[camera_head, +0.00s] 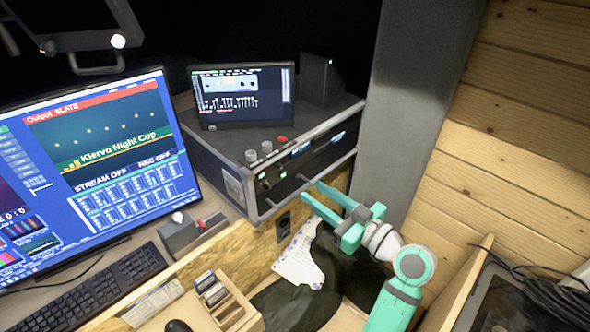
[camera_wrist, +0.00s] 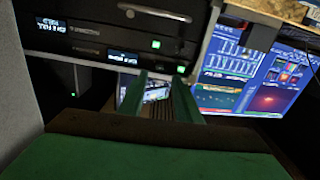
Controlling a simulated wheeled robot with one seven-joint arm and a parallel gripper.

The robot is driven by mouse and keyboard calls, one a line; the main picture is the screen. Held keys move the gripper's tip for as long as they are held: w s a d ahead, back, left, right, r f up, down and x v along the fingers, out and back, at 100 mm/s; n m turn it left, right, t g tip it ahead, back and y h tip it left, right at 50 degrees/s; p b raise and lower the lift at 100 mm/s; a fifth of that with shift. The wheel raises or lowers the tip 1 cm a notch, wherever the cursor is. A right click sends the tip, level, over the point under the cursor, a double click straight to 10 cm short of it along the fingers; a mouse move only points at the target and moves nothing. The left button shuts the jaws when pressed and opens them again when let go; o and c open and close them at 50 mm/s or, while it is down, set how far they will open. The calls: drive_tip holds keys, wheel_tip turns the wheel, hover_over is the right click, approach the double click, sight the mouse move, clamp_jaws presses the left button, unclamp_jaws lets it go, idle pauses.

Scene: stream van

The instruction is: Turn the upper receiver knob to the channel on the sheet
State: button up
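The receiver rack (camera_head: 310,165) is a black case with a metal edge. In the wrist view it appears upside down, with the upper receiver (camera_wrist: 90,48) below the lower receiver (camera_wrist: 60,25) in the picture. Each has a small lit display and a green light; I cannot read the channel. I cannot make out the upper receiver's knob clearly. A white printed sheet (camera_head: 298,262) lies below the rack, partly covered by dark cloth; its text is too small to read. My gripper (camera_head: 311,189) is open and empty, its fingers pointing at the rack front, apparently short of it.
A tablet screen (camera_head: 243,97) and a speaker (camera_head: 321,80) stand on the rack. A large monitor (camera_head: 95,165) and keyboard (camera_head: 85,290) are at left. A wooden organiser (camera_head: 228,308) stands in front. A grey pillar (camera_head: 415,100) and plank wall are at right.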

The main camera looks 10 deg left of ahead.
sight(282, 167)
drive_tip(key=shift+n, duration=0.3)
drive_tip(key=x, duration=0.6)
drive_tip(key=r+x, duration=0.1)
drive_tip(key=x, duration=0.2)
drive_tip(key=shift+a, duration=0.1)
drive_tip(key=shift+w+a+f, duration=0.1)
drive_tip(key=shift+w+a, duration=0.2)
drive_tip(key=shift+a, duration=0.25)
drive_tip(key=shift+w+g, duration=0.1)
drive_tip(key=shift+g, duration=0.2)
clamp_jaws()
